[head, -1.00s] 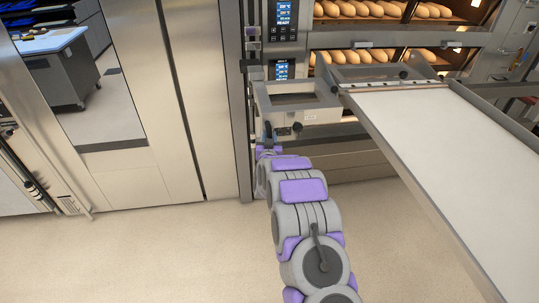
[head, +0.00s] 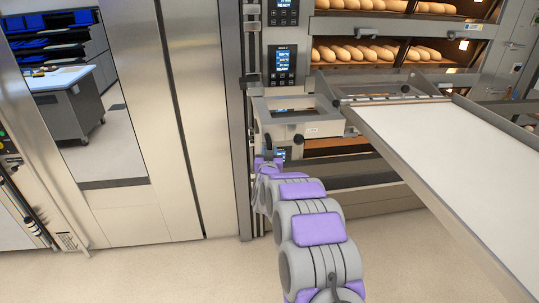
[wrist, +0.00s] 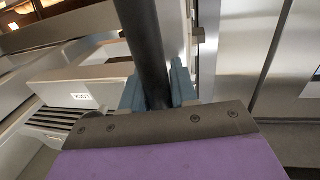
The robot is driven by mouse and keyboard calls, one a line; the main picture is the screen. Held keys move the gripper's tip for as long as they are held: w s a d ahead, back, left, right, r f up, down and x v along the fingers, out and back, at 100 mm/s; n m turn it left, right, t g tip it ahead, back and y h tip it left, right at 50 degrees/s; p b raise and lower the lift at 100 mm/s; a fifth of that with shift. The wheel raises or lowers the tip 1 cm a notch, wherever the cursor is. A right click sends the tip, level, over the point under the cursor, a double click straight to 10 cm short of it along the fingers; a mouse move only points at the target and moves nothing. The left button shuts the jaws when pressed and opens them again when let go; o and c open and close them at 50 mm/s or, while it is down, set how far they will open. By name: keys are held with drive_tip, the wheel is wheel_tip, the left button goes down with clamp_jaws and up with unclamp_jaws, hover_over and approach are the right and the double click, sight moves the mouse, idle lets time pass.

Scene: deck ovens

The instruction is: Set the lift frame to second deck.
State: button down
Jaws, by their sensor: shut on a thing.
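The lift frame (head: 330,129) is a grey metal box-like frame in front of the deck oven. It carries a long white loading belt (head: 450,140) reaching toward the lower right. A dark upright handle (head: 267,141) hangs at its left front corner. My gripper (head: 267,158) is at that handle, small and partly hidden by my arm. In the wrist view my gripper (wrist: 158,95) is shut on the dark handle (wrist: 146,45), with blue-grey fingers on both sides.
Bread loaves (head: 355,53) sit in the lit decks above the frame. A tall steel door (head: 180,120) stands left of the oven. Open floor (head: 190,275) lies before it. A steel cabinet with a blue top (head: 65,100) is far back left.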

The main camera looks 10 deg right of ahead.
drive_tip(key=shift+f, duration=0.45)
drive_tip(key=c, duration=1.3)
unclamp_jaws()
drive_tip(key=o, duration=0.3)
drive_tip(key=shift+a+r, duration=0.1)
drive_tip(key=shift+o, duration=0.2)
drive_tip(key=shift+s, duration=0.2)
drive_tip(key=s+a, duration=0.1)
drive_tip(key=s, duration=0.7)
drive_tip(key=s+a, duration=0.2)
drive_tip(key=s, duration=0.6)
drive_tip(key=shift+s+a+p, duration=0.25)
drive_tip(key=shift+s+p, duration=0.05)
drive_tip(key=shift+s, duration=0.05)
drive_tip(key=shift+c, duration=0.4)
